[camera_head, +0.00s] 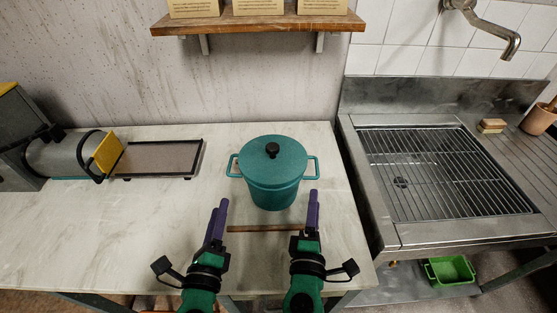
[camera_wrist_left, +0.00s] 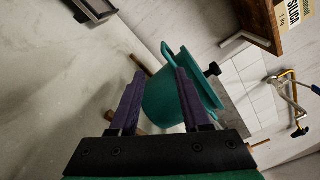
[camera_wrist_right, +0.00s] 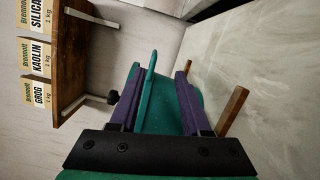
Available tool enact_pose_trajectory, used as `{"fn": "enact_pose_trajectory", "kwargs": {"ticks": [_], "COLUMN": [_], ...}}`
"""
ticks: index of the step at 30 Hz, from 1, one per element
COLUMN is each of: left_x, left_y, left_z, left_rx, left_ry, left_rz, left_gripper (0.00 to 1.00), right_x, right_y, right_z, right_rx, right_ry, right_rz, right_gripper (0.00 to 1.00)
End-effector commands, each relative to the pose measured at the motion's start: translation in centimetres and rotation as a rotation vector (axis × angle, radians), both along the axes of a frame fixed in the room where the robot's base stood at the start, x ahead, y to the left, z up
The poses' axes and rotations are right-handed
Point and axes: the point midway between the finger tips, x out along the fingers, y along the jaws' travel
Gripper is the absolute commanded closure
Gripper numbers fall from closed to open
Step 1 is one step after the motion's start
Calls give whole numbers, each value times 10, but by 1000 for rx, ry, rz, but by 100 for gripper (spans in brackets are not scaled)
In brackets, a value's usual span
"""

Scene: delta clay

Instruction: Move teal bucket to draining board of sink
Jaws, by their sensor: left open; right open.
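The teal bucket (camera_head: 272,185), lidded with a black knob and two side handles, stands upright on the pale table (camera_head: 80,235) near its right end. My left gripper (camera_head: 220,215) is open, in front of the bucket's left side. My right gripper (camera_head: 309,210) is open, in front of its right side near the right handle. In the left wrist view the bucket (camera_wrist_left: 165,100) shows between and behind the fingers; in the right wrist view it (camera_wrist_right: 165,105) also shows between the fingers. Contact cannot be told. The sink's draining board (camera_head: 515,155) is the ribbed metal surface at far right.
The metal sink (camera_head: 445,175) with a wire grid stands right of the table, past a gap. A sponge-like block (camera_head: 491,126) and a terracotta pot (camera_head: 538,119) sit around the draining board. A wooden stick (camera_head: 264,228) lies before the bucket. A shelf (camera_head: 258,22) hangs above.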

Motion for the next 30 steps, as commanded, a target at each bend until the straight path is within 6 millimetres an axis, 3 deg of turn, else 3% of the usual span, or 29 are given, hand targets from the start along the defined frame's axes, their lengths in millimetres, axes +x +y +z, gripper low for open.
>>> {"fn": "enact_pose_trajectory", "kwargs": {"ticks": [10,14,30], "left_x": [0,11,114], "left_y": [-1,-2,-17], "left_z": [-1,0,-1], "left_rx": [5,2,0], "left_ry": [0,-2,-2], "left_rz": [-3,0,-1], "left_gripper": [53,53,53], "right_x": [1,11,111], "right_y": [1,-2,-30], "right_z": [0,0,2], "right_rx": [-3,-3,-3], "right_ry": [-1,-2,-2], "right_rz": [3,2,1], "right_gripper": [53,53,53]}}
